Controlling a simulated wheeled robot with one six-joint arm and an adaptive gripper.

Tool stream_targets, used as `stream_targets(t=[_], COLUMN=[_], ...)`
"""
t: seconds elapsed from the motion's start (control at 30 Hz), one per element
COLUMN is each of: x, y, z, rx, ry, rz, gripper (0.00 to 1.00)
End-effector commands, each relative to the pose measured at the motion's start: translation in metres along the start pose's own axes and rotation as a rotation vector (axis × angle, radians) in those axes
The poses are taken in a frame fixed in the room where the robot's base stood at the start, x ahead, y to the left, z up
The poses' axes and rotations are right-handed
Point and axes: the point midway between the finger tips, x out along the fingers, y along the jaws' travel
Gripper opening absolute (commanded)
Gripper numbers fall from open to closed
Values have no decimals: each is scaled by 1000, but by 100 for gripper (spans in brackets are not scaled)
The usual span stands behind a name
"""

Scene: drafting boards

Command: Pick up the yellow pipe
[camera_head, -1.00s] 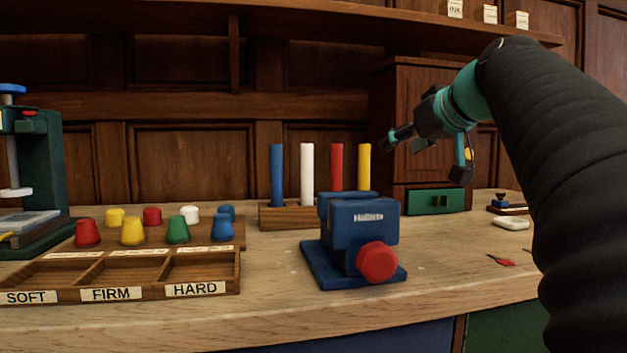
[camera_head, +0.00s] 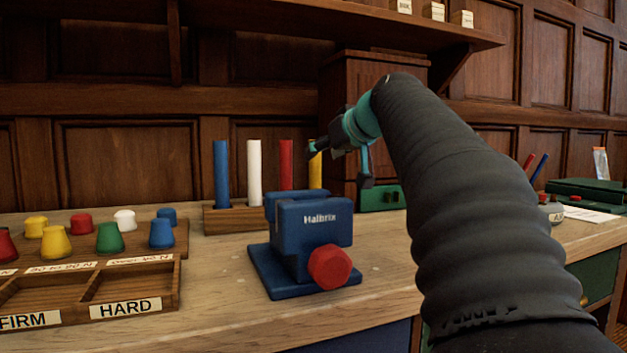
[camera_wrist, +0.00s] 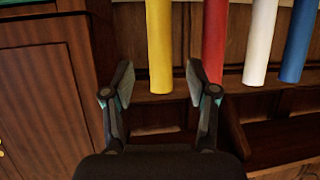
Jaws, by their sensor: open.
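The yellow pipe (camera_head: 316,174) stands upright in the wooden rack (camera_head: 228,222), at the right end of the row. Its upper part is partly covered by a finger of my gripper (camera_head: 340,166) in the head view. In the wrist view the yellow pipe (camera_wrist: 159,45) lies in line with the gap of my gripper (camera_wrist: 157,82), with its end close to the fingertips. My gripper is open and holds nothing. I cannot tell whether a finger touches the pipe.
The red pipe (camera_head: 286,165) stands beside the yellow one, then the white pipe (camera_head: 254,172) and blue pipe (camera_head: 221,175). A blue vise-like block (camera_head: 313,235) with a red knob stands in front. A dark wooden cabinet (camera_head: 362,95) rises behind my gripper.

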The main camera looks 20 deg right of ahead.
Motion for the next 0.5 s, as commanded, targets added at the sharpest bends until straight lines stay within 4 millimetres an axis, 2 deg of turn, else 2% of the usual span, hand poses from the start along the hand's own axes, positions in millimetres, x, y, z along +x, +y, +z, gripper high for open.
stream_targets(t=[0.3, 0.5], x=[41, 48], y=[-1, -1], z=[1, 2], rx=[-2, -1], ry=[-1, 0], rz=[-3, -1], gripper=[58, 58])
